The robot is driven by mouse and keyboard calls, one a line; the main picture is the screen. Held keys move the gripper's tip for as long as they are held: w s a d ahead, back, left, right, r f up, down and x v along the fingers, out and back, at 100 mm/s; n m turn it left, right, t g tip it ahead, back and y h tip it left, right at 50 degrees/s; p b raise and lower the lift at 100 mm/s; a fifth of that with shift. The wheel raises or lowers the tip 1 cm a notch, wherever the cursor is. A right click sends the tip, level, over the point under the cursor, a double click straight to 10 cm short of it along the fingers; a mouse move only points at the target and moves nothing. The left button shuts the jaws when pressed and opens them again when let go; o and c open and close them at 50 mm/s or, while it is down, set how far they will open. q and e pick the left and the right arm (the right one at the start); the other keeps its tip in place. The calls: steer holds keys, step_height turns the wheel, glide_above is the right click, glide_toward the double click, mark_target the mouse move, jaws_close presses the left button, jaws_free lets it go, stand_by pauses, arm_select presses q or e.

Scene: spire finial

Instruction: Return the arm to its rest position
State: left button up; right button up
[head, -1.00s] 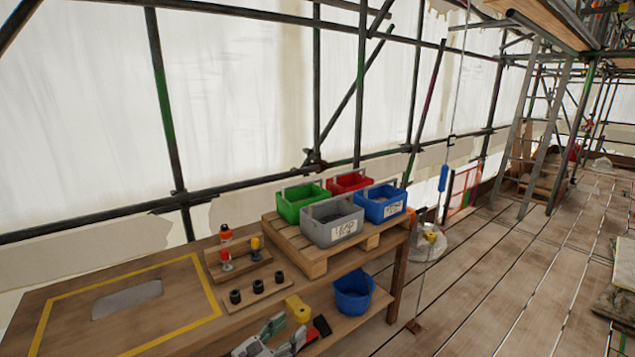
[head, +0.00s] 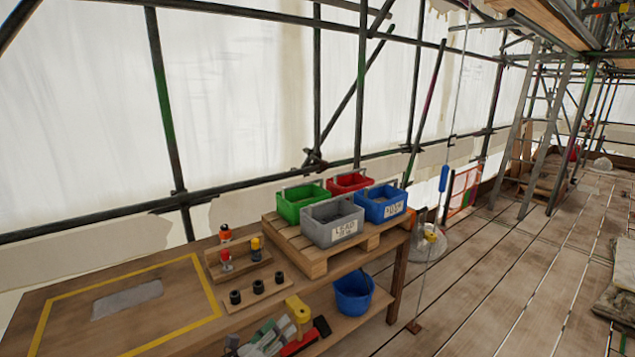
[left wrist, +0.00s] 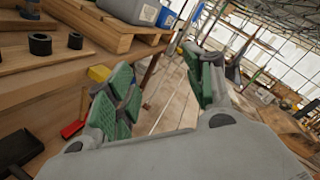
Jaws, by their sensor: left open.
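My left gripper (head: 270,335) shows at the bottom of the head view, in front of the bench's lower shelf. In the left wrist view its two green-padded fingers (left wrist: 160,88) stand wide apart with nothing between them. The gripper is empty and apart from the bench's upper board (head: 185,320). My right gripper is in neither view.
A pallet (head: 310,263) on the bench carries green, red, grey and blue bins. A wooden rack (head: 242,266) holds orange and yellow-topped tools, beside a strip of black rings (head: 258,292). A blue bucket (head: 353,295) and a yellow item (head: 298,309) are below. Plank floor lies right.

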arm_select(q)
steer(key=w+a+f+n+g+y, duration=0.1)
steer(key=a+f+n+y, duration=0.2)
steer(key=a+f+n, duration=0.65)
steer(key=a+f+n+y, duration=0.3)
steer(key=a+f+n, duration=0.25)
steer(key=f, duration=0.65)
steer(key=s+a+f+n+g+y, duration=0.25)
steer(key=s+a+f+n, duration=0.25)
steer(key=f, duration=0.5)
steer(key=s+a+f+n+g+y, duration=0.1)
steer(key=s+a+f+n+g, duration=0.35)
steer(key=f, duration=0.55)
steer(key=s+a+f+n+g+y, duration=0.1)
steer(key=s+a+f+n, duration=0.15)
steer(key=s+f, duration=0.65)
steer(key=s+a+f+n+g, duration=0.1)
steer(key=s+f+n+g, duration=0.3)
steer(key=s, duration=0.9)
steer(key=s+d+f, duration=0.3)
steer(key=s+d, duration=0.1)
steer(key=s, duration=0.5)
steer(key=s+d+f, duration=0.3)
steer(key=s+d, duration=0.2)
steer(key=s, duration=0.4)
steer(key=shift+s+d+f+n+g+h, duration=0.15)
steer(key=shift+s+f+n+g+h, duration=0.15)
steer(key=shift+g+h, duration=0.15)
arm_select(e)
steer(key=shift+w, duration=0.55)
